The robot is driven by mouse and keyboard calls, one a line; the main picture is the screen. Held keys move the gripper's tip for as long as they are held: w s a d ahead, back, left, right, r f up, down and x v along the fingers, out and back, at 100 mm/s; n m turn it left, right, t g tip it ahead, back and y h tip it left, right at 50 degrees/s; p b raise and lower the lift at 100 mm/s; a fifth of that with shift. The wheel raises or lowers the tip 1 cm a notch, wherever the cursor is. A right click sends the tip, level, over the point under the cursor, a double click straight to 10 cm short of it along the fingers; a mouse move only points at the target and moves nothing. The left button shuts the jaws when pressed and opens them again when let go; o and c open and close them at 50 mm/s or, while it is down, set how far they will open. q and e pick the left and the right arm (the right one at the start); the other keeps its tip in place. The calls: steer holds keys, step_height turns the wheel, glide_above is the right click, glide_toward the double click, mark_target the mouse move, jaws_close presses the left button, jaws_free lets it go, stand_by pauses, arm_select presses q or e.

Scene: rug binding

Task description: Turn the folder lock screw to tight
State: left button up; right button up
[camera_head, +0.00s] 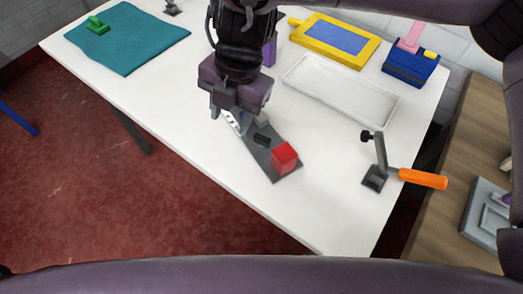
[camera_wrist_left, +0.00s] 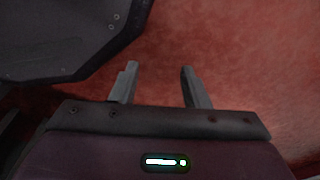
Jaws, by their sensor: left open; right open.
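The folder (camera_head: 262,160) appears to be the dark grey plate on the white table, with a red block (camera_head: 285,157) at its near end and small dark and grey parts at its far end. My right gripper (camera_head: 236,118) points down over the far end of the plate. Its fingers are partly hidden, and I cannot tell whether they touch anything. I cannot make out the lock screw clearly. My left gripper (camera_wrist_left: 158,82) is open and empty above the red floor in the left wrist view, away from the folder.
A white tray (camera_head: 302,66), a yellow-framed blue pad (camera_head: 313,24) and a blue box (camera_head: 400,70) stand behind. An orange-handled clamp (camera_head: 422,179) is at the right. A teal cloth (camera_head: 140,48) lies at the left. The table left of the folder is clear.

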steer(key=h+b, duration=0.2)
steer(key=b, duration=0.1)
glide_above(261, 139)
steer(key=shift+f, duration=0.35)
step_height(261, 139, down, 8)
steer(key=shift+d+r, duration=0.1)
steer(key=shift+r, duration=0.15)
arm_select(q)
steer(key=w+f, duration=0.2)
steer(key=f, duration=0.1)
steer(key=shift+d, duration=0.2)
arm_select(e)
steer(key=shift+c, duration=0.2)
steer(key=c, duration=0.7)
arm_select(q)
steer(key=shift+f, duration=0.1)
arm_select(e)
steer(key=shift+m, duration=0.3)
